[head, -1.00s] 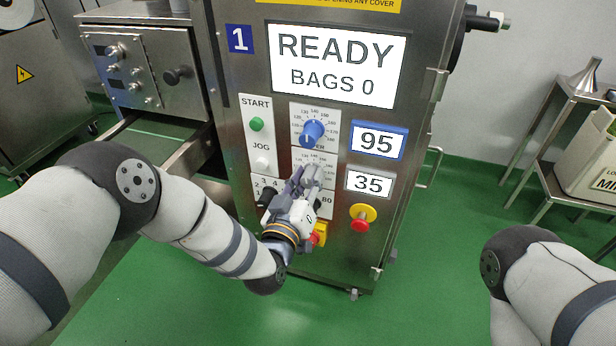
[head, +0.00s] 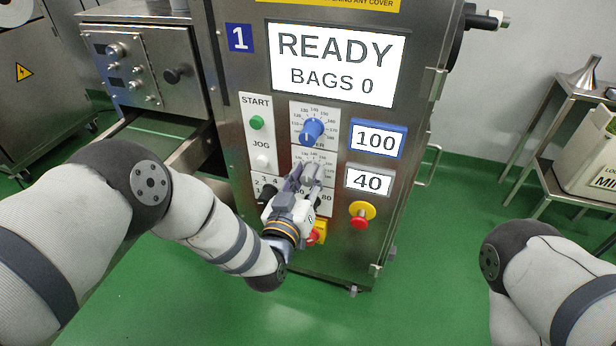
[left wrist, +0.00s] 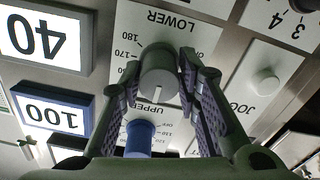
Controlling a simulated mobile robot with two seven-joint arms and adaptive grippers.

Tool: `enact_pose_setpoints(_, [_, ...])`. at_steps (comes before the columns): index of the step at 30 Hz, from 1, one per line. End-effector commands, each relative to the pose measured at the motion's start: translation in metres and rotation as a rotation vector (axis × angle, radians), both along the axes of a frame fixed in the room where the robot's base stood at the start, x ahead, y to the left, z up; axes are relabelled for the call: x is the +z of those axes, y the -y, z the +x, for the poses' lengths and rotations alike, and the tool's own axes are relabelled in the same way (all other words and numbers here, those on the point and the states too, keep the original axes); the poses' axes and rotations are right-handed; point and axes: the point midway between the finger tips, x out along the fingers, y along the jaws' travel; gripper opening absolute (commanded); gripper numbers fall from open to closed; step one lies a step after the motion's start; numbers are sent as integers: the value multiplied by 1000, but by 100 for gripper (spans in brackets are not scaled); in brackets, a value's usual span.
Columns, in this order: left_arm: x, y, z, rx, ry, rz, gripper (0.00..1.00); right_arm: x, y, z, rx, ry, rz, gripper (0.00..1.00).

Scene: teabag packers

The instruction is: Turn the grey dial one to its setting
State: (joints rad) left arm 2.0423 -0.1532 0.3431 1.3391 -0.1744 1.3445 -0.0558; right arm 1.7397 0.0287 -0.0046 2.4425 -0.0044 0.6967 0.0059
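The grey dial (left wrist: 158,78) sits on the white LOWER plate of machine 1, with a white pointer line on its face. My left gripper (left wrist: 161,70) has one finger on each side of it and appears closed against it in the left wrist view. In the head view, my left gripper (head: 306,174) covers part of the grey dial (head: 308,171) and its scale. The grey-framed display (head: 368,182) beside it reads 40. My right gripper is out of view; only part of that arm shows.
The blue dial (head: 312,131) is just above, with a blue-framed display (head: 377,140) reading 100. A green START button (head: 256,123) and a white JOG button (head: 262,161) are left. A red stop button (head: 360,221) on yellow is lower right. The main screen (head: 335,64) reads READY, BAGS 0.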

Motion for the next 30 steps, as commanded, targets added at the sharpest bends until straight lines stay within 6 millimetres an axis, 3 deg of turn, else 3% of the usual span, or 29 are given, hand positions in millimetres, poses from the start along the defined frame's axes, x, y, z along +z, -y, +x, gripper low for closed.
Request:
enact_pose_setpoints(11, [-1, 0, -3, -2, -3, 1, 46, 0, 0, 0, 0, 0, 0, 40])
enact_pose_setpoints(14, [-1, -5, -19, -3, -5, 2, 46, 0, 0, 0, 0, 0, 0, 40])
enact_pose_setpoints(24, [-1, -32, -99, -1, -4, 1, 46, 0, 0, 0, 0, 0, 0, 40])
enact_pose_setpoints(30, [0, -37, -114, 0, -1, 0, 46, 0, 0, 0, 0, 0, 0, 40])
